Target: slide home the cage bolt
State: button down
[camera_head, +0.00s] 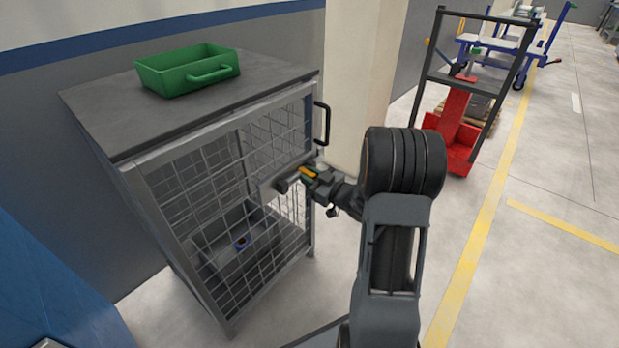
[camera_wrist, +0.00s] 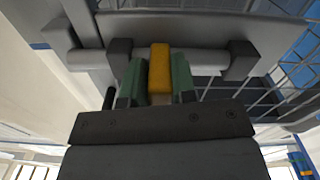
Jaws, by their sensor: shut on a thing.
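The wire cage (camera_head: 225,215) stands against the wall, with its mesh door facing me. In the wrist view the cage bolt is a grey rod (camera_wrist: 205,62) running sideways through dark brackets, one on each side of a yellow handle (camera_wrist: 160,68). My gripper (camera_wrist: 160,80) is shut on the yellow handle, with a green finger pad on either side. The rod passes the left bracket and reaches towards a grey block (camera_wrist: 58,30) at the left; I cannot tell whether it enters it. In the head view my gripper (camera_head: 308,175) is at the door's edge and hides most of the bolt.
A green tray (camera_head: 190,70) sits on the cage top. A dark door handle (camera_head: 322,123) is just above my gripper. A grey bin (camera_head: 238,245) is inside the cage. A pale pillar (camera_head: 355,75) stands behind; a red cart (camera_head: 455,125) is at right. Floor at right is open.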

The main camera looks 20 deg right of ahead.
jog(key=shift+w+d, duration=0.15)
jog(key=shift+d, duration=0.25)
jog(key=c, duration=0.9)
grip_release()
jog(key=p+v, duration=0.3)
jog(key=v, duration=1.1)
jog(key=shift+w, duration=0.1)
jog(key=shift+w+r, duration=0.1)
